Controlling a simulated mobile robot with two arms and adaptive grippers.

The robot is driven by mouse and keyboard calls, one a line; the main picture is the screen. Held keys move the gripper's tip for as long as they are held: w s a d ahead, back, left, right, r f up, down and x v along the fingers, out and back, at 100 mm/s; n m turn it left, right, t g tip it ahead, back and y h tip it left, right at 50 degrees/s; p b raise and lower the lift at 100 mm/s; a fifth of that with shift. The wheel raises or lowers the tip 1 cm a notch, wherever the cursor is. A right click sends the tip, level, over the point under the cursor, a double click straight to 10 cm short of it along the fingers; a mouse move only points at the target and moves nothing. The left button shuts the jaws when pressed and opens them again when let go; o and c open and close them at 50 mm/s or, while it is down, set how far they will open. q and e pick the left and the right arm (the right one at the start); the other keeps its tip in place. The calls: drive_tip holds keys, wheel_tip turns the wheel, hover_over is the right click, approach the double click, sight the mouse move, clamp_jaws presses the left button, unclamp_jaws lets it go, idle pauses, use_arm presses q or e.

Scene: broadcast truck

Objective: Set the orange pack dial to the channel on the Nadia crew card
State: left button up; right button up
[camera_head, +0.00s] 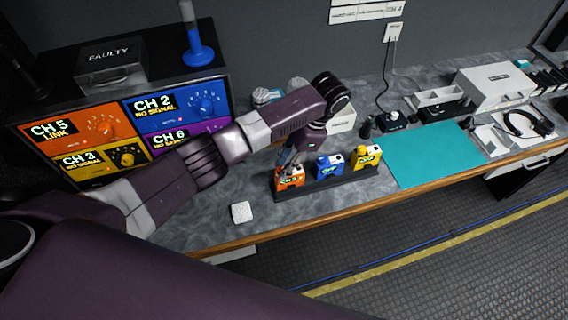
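The orange pack (290,181) stands at the left end of a black rack (330,186) on the counter. Its small lit display seems to match the "CH 5" on the monitor, but is too small to read surely. My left gripper (290,162) points down at the top of the orange pack and hides its dial. I cannot tell whether its fingers touch the dial or are closed. A blue pack (328,167) and a yellow pack (367,157) stand beside it in the rack. I cannot make out a card with Nadia's name. My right gripper is out of view.
A monitor (228,92) at the left shows "CH 5 LINK" on orange, "CH 2 NO SIGNAL" on blue, and yellow and purple panels. My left arm crosses before it. A teal mat (436,153) lies right of the rack, with papers and a headset (530,123) beyond.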

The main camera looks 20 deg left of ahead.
use_arm(q)
drive_tip(key=shift+o, duration=1)
drive_tip(key=shift+w+r, duration=0.1)
drive_tip(key=shift+r, duration=0.1)
drive_tip(key=v, duration=1.1)
drive_tip(key=shift+d+r, duration=0.15)
drive_tip(key=shift+r, duration=0.1)
